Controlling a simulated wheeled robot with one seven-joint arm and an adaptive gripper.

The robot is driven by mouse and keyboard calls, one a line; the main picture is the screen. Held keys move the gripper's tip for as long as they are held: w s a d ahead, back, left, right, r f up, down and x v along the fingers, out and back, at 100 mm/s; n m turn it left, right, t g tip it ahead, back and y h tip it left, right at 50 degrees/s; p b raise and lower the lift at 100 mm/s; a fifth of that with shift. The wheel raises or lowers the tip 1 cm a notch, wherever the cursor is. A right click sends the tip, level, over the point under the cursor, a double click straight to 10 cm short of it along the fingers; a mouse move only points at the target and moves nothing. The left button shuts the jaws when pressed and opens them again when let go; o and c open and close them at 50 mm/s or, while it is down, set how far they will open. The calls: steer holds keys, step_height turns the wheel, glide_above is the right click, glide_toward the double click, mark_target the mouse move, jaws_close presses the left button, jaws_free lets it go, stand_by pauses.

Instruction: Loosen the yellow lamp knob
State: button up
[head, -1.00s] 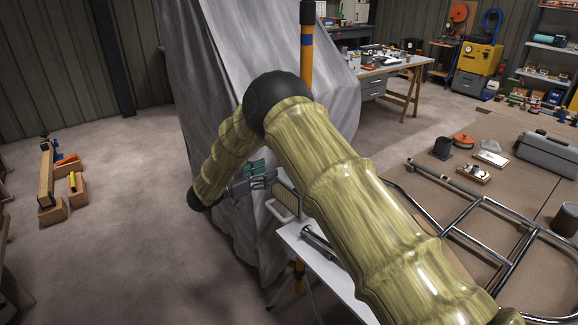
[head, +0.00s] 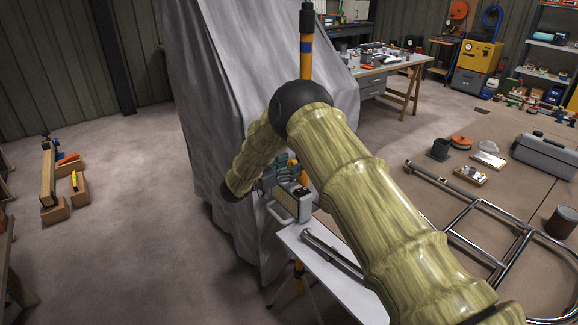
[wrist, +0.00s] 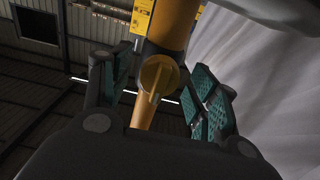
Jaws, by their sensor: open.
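The yellow lamp knob (wrist: 157,76) shows in the wrist view as a round face with a raised bar across it, on the orange pole (wrist: 143,110). My gripper (wrist: 164,82) is open, with one green-padded finger on each side of the knob and a gap to both. In the head view the orange pole (head: 306,70) stands upright with a black collar and a blue band. There my gripper (head: 283,172) is beside the pole, partly hidden by my arm. The knob is not visible in the head view.
A grey draped sheet (head: 225,130) hangs close to the left of my arm. A grey-framed box (head: 290,203) stands on a narrow white table (head: 315,265) with metal tubes. A bent tube frame (head: 490,232) lies on the brown bench at right. Open floor is at left.

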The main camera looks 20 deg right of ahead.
steer(key=c, duration=1)
